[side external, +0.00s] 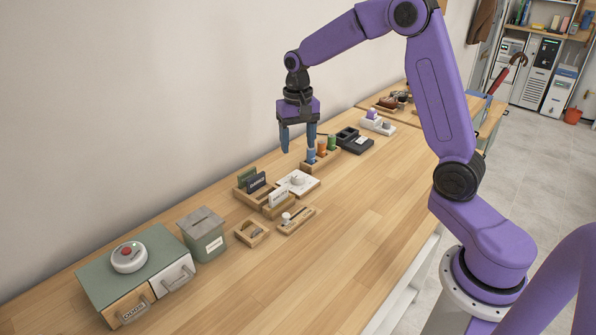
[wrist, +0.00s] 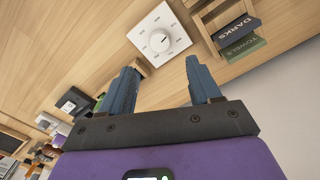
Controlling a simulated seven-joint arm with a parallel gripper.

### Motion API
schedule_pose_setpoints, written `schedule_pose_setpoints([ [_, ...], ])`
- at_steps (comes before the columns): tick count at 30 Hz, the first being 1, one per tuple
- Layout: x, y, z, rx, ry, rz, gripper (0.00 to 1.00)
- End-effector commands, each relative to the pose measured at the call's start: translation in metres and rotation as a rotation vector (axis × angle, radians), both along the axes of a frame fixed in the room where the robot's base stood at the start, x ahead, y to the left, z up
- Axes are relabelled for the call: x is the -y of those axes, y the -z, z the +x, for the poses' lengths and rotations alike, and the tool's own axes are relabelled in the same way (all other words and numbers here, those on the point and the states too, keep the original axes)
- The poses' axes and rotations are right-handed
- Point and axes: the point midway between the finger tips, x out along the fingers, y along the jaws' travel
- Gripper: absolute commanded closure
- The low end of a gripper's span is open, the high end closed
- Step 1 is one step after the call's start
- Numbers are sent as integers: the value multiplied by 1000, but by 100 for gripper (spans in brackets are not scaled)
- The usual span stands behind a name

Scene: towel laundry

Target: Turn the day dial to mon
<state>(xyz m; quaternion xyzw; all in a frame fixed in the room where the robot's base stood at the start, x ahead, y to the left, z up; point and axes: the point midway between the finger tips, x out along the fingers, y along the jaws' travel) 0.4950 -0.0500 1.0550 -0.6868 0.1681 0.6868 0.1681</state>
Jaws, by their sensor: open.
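The day dial (side external: 298,181) is a round white knob on a white square plate, lying on the wooden table near the wall. In the wrist view the dial (wrist: 160,38) shows small marks around its knob, too small to read; I cannot tell which day it points to. My gripper (side external: 298,140) is open and empty, pointing down above the table, higher than the dial and apart from it. In the wrist view my gripper's (wrist: 163,72) two blue fingers are spread, with the dial beyond their tips.
A wooden rack of dark and green cards (side external: 255,184) stands beside the dial. A wooden holder with coloured cylinders (side external: 321,156) is on its other side. A green cabinet (side external: 108,268) with a red button and a lidded bin (side external: 204,236) stand front left. The table's right side is clear.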

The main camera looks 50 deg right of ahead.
Motion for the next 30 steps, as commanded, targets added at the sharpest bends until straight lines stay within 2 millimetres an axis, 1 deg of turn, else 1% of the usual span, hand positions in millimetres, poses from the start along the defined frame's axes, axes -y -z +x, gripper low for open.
schedule_pose_setpoints([
  [1,0,11,-2,-6,0,0,38],
  [9,0,60,-1,-5,1,-1,38],
  [15,0,85,-1,-2,0,0,38],
  [21,0,95,0,0,0,0,38],
  [29,0,95,0,0,0,0,38],
  [30,0,95,0,0,0,0,51],
])
